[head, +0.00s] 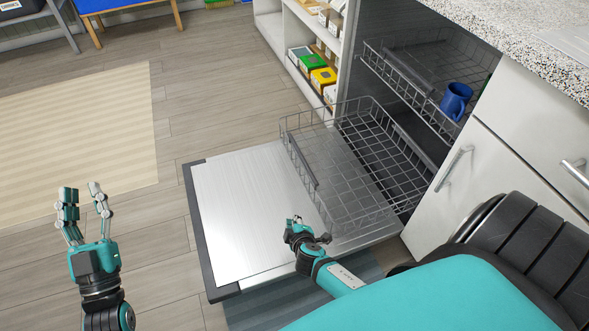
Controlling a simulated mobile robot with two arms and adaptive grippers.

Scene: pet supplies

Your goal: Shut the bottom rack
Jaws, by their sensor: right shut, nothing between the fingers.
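The bottom rack (345,190) is an empty grey wire rack. It is pulled partly out of the open dishwasher, over the lowered door (240,205). Its far part is still inside the dishwasher. My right gripper (292,222) is shut and empty, low in the middle of the view. It appears over the door, to the left of the rack's near front corner. I cannot tell whether it touches the rack. My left gripper (82,200) is open and empty at the far left, fingers pointing up, well away from the rack.
The upper rack (400,75) holds a blue mug (456,100). White cabinets (490,150) under a speckled counter (550,40) stand to the right. A shelf with boxes (318,75) stands behind the door. Floor on the left is clear around a beige rug (75,140).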

